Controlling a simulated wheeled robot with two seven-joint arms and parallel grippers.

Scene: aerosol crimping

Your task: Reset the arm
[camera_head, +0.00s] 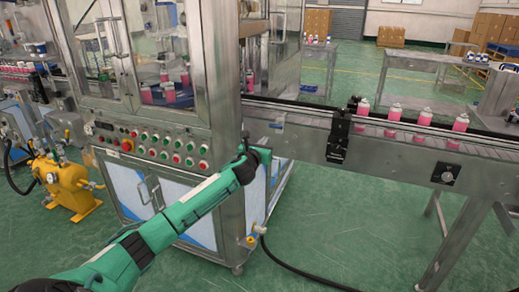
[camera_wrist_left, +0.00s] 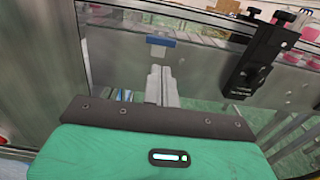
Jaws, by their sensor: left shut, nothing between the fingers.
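My left arm reaches in from the lower left of the head view. Its gripper (camera_head: 276,127) is beside the conveyor's side wall, just right of the machine's corner. In the left wrist view the gripper's fingers (camera_wrist_left: 162,84) are together with nothing between them. They point at the metal conveyor side, close to a small blue piece (camera_wrist_left: 161,42). Whether they touch the wall, I cannot tell. My right gripper shows in neither view.
The crimping machine (camera_head: 165,155) with its button panel stands at the left. The conveyor (camera_head: 400,150) runs right, carrying several pink cans (camera_head: 460,122), with a black bracket (camera_head: 338,135) on its side. A yellow pump (camera_head: 72,187) stands far left. A dark hose (camera_head: 300,272) lies on the green floor.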

